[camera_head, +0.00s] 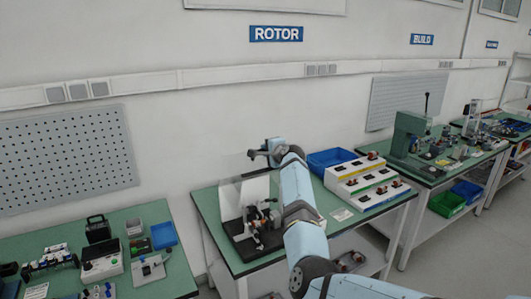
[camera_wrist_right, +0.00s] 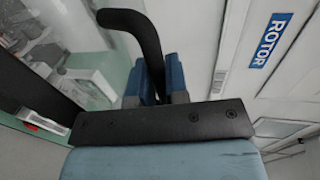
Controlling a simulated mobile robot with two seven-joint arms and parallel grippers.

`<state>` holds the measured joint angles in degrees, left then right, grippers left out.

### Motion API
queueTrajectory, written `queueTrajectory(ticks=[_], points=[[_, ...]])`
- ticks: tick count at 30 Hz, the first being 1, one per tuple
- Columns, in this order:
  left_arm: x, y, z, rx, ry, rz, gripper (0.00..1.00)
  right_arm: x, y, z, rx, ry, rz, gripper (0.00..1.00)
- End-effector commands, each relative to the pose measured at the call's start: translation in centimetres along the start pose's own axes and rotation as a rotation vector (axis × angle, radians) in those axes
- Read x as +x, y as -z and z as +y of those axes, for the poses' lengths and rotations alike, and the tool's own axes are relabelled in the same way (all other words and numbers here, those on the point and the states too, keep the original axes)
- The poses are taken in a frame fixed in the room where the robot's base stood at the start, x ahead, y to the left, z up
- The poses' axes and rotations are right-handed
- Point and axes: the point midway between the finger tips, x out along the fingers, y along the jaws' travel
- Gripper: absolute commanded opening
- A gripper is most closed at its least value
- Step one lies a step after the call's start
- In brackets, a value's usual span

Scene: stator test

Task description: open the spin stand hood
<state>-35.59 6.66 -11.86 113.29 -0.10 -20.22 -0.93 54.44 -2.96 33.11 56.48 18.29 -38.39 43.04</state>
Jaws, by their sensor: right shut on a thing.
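The spin stand (camera_head: 262,235) is on the green table in the middle of the head view, with a dark base and small parts on it. Its hood (camera_head: 246,193) shows as pale, partly see-through panels above and behind the base; its exact angle is hard to tell. My right gripper (camera_head: 256,154) is above the hood's top edge. In the right wrist view, the blue fingers of this gripper (camera_wrist_right: 158,80) are shut on a dark curved handle (camera_wrist_right: 143,30). Part of the stand is hidden behind my right arm. My left gripper is out of view.
A blue bin (camera_head: 330,158) and a white sloped rack of parts (camera_head: 368,180) stand right of my arm on the same table. Another table (camera_head: 175,280) with instruments is at left. The wall is close behind. A green press (camera_head: 408,135) stands further right.

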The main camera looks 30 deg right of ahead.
Motion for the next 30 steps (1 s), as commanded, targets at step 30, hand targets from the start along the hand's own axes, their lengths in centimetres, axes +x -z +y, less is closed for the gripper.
queueTrajectory(ticks=[30], points=[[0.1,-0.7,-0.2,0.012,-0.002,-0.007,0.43,-2.1,0.0,0.2,-0.002,0.000,0.000,0.40]])
